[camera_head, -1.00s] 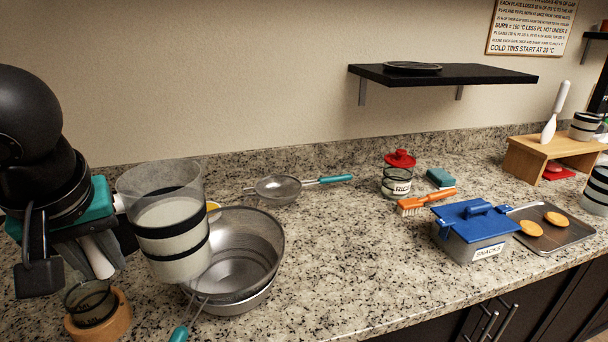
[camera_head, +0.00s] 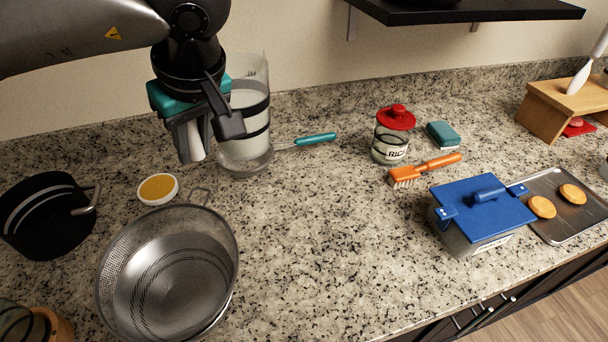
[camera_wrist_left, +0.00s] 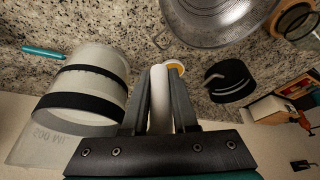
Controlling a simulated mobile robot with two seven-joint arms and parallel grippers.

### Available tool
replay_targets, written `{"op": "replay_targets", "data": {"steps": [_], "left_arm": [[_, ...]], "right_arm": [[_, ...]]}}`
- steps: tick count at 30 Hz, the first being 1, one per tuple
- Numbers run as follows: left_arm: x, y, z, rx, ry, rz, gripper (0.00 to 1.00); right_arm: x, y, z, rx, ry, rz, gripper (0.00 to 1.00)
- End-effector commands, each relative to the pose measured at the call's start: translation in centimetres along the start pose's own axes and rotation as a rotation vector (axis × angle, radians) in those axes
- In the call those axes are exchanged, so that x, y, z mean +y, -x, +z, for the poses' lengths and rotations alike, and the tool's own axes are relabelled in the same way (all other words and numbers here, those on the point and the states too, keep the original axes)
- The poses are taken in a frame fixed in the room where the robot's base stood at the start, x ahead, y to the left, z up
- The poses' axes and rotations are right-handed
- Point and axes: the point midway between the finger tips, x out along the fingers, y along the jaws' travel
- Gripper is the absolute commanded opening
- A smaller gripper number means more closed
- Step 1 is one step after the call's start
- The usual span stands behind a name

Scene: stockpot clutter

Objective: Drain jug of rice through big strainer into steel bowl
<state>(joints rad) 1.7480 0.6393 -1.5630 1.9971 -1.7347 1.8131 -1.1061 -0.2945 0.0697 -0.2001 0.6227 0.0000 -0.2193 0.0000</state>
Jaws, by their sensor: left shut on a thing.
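The jug (camera_head: 246,118), clear with dark bands and pale white contents, is upright at the back of the counter, left of centre. My left gripper (camera_head: 196,150) is shut on its white handle, which shows between the fingers (camera_wrist_left: 160,112) in the left wrist view. There the jug (camera_wrist_left: 92,85) is left of the fingers. The big strainer (camera_head: 118,262) is a wide mesh basket at the front left, sitting in the steel bowl, which it mostly hides. The strainer's mesh also shows in the left wrist view (camera_wrist_left: 215,18). The jug is clear of the strainer. My right gripper is out of view.
A small strainer with a teal handle (camera_head: 315,139) lies by the jug's base. A black pot (camera_head: 45,222) and a yellow-topped round dish (camera_head: 158,189) stand left. A rice jar (camera_head: 391,140), orange brush (camera_head: 438,166) and blue-lidded box (camera_head: 482,208) are right. The centre-front counter is clear.

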Motion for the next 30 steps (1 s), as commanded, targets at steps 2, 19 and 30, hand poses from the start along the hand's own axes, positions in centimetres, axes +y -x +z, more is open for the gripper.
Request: {"op": "replay_targets", "data": {"steps": [2, 19, 30], "left_arm": [[0.9, 0.6, -0.1, -0.003, 0.088, -0.04, 0.0], [5.0, 0.9, 2.0, -0.029, 0.778, -0.346, 0.0], [6.7, 0.9, 5.2, -0.058, 1.269, -0.561, 0.0]], "right_arm": [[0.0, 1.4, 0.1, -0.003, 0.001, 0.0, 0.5], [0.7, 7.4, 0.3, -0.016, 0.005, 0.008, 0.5], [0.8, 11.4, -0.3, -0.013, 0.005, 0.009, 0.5]]}}
